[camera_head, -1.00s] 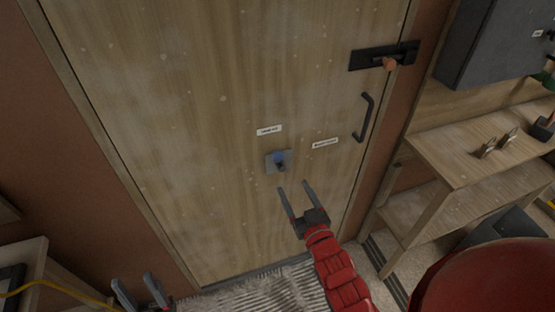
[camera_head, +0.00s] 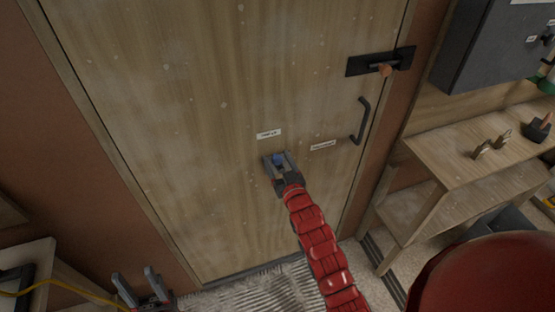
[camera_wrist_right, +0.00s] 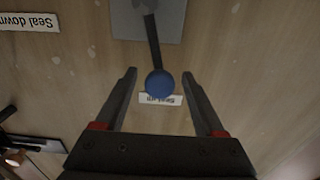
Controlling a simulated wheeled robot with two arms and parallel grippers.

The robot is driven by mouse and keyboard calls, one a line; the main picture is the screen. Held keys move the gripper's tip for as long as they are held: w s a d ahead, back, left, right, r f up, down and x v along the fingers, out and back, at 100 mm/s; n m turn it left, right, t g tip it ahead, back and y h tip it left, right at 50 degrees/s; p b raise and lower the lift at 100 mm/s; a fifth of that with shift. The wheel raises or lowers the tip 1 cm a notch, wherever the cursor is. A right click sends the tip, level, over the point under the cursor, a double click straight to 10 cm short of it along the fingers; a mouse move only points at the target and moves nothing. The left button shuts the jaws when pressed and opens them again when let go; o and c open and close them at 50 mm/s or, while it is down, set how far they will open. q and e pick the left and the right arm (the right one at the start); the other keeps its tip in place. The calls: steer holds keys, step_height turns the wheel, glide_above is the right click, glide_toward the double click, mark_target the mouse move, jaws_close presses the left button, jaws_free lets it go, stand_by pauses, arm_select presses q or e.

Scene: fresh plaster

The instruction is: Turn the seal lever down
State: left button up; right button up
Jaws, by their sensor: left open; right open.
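The seal lever is a dark bar (camera_wrist_right: 155,45) with a blue ball knob (camera_wrist_right: 160,84) on a grey plate (camera_wrist_right: 176,22) fixed to the wooden door. In the right wrist view the knob lies by the "Seal up" label (camera_wrist_right: 172,99), and the "Seal down" label (camera_wrist_right: 28,22) is off to the left. My right gripper (camera_wrist_right: 160,75) is open, its fingers either side of the knob in view, with gaps on both sides. In the head view the knob (camera_head: 279,159) shows at that gripper (camera_head: 280,160), which partly hides the plate. My left gripper (camera_head: 137,281) is open and empty at lower left.
The door (camera_head: 210,100) also carries a black latch with an orange knob (camera_head: 384,70) and a black pull handle (camera_head: 362,121). A wooden shelf unit (camera_head: 440,160) with padlocks (camera_head: 481,149) stands right of the door. A table with a yellow cable (camera_head: 75,288) is at lower left.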

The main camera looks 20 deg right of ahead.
jaws_close()
stand_by(1.4)
